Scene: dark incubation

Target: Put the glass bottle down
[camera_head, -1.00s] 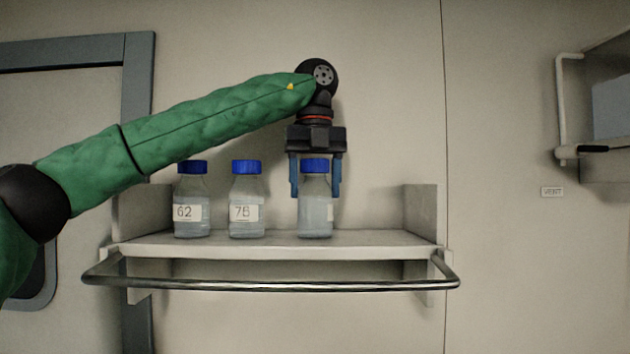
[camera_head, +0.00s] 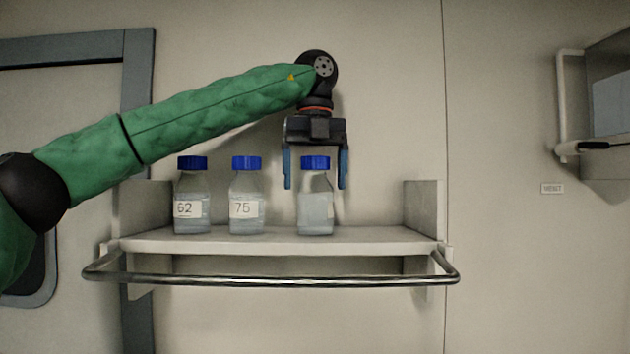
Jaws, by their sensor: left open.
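A glass bottle (camera_head: 316,207) with a blue cap stands upright on the wall shelf (camera_head: 370,240), at the right of a row. No label front shows on it, only a pale edge at its right side. My left gripper (camera_head: 315,186) is above and around it, pointing down. Its blue fingers are spread on either side of the cap and neck, with gaps between them and the bottle. It is open and holds nothing. My right gripper is not in view.
Two similar blue-capped bottles labelled 62 (camera_head: 192,208) and perhaps 75 (camera_head: 245,209) stand to the left. A metal rail (camera_head: 270,281) runs along the shelf front. Side panels close the shelf ends. Shelf room to the right of the bottle is free.

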